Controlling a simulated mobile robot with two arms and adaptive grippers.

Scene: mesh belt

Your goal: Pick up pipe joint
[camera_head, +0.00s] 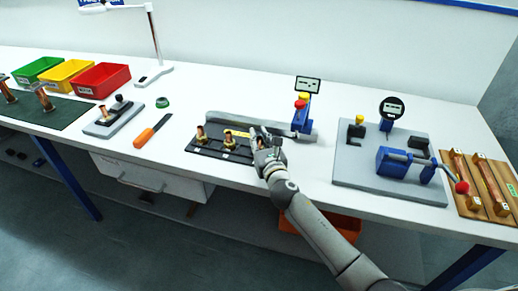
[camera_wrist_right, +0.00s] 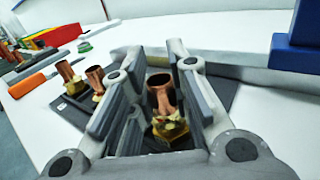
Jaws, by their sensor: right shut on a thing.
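Copper pipe joints with brass nuts stand on a dark plate (camera_head: 208,150) at the middle of the bench. Two of them, the left pipe joint (camera_head: 200,133) and the middle pipe joint (camera_head: 228,140), stand clear to the left of my right gripper (camera_head: 262,140). My right gripper is at the plate's right end. In the right wrist view its fingers are closed around a third pipe joint (camera_wrist_right: 163,100), one finger on each side. This joint is upright, and I cannot tell whether it still touches the plate. My left gripper is out of view.
A blue stand (camera_head: 301,122) with a small display is just right of my right gripper. A grey gauge fixture (camera_head: 350,165) and a wooden rack (camera_head: 470,205) are farther right. A red bin (camera_head: 101,80) and an orange-handled tool (camera_head: 147,137) lie left.

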